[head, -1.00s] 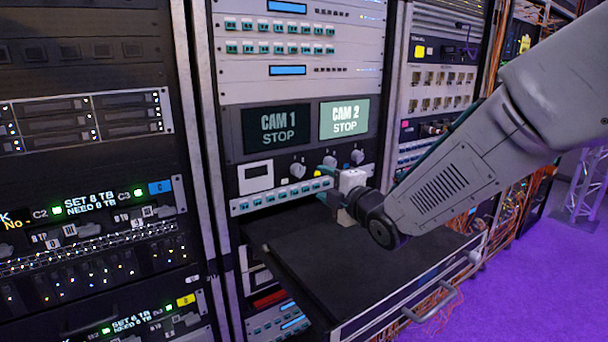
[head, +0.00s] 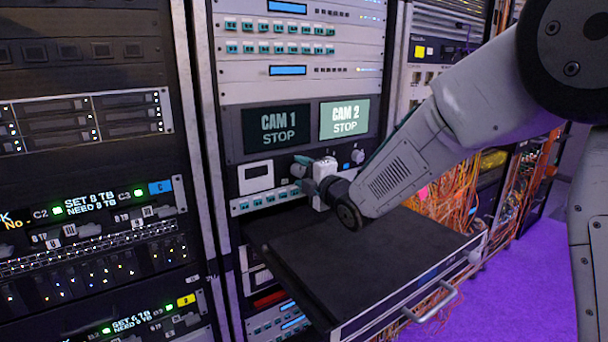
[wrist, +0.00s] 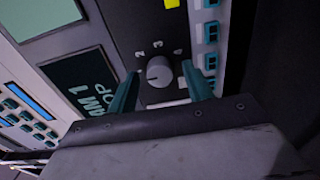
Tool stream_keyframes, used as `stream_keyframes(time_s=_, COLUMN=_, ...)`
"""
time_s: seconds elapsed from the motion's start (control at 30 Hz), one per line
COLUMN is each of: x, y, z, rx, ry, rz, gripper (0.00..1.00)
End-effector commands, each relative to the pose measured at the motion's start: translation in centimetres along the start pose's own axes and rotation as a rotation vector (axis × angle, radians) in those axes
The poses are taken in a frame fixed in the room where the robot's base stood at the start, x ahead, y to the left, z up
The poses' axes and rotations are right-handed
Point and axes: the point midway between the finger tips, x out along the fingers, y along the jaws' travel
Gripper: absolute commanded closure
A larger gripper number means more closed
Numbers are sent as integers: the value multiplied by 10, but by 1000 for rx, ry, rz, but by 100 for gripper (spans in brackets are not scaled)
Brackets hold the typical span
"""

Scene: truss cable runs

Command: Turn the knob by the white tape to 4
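A grey round knob (wrist: 159,72) is in the wrist view, on a dark panel with the marks 2, 3 and 4 printed around its upper side. Its pointer is too small to read surely. A white strip (wrist: 168,103), likely the white tape, lies just below the knob. My gripper (wrist: 161,75) is open, with one teal finger on each side of the knob. I cannot tell whether the fingers touch it. In the head view my gripper (head: 303,172) is at the panel under the CAM 1 screen and hides this knob.
The CAM 1 screen (head: 277,130) and CAM 2 screen (head: 344,118) are above. Another knob (head: 357,156) is to the right. Yellow tape (wrist: 172,3) shows at the wrist view's top. A pulled-out black shelf (head: 370,250) juts out below my gripper. Loose orange cables (head: 450,195) hang right.

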Motion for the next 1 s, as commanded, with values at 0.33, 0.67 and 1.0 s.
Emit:
stream_keyframes(time_s=0.33, x=0, y=0, z=0, rx=3, ry=-1, rz=0, gripper=94)
stream_keyframes(time_s=0.67, x=0, y=0, z=0, rx=112, ry=-1, rz=-1, gripper=94)
stream_keyframes(time_s=1.0, x=0, y=0, z=0, rx=403, ry=-1, rz=-1, gripper=94)
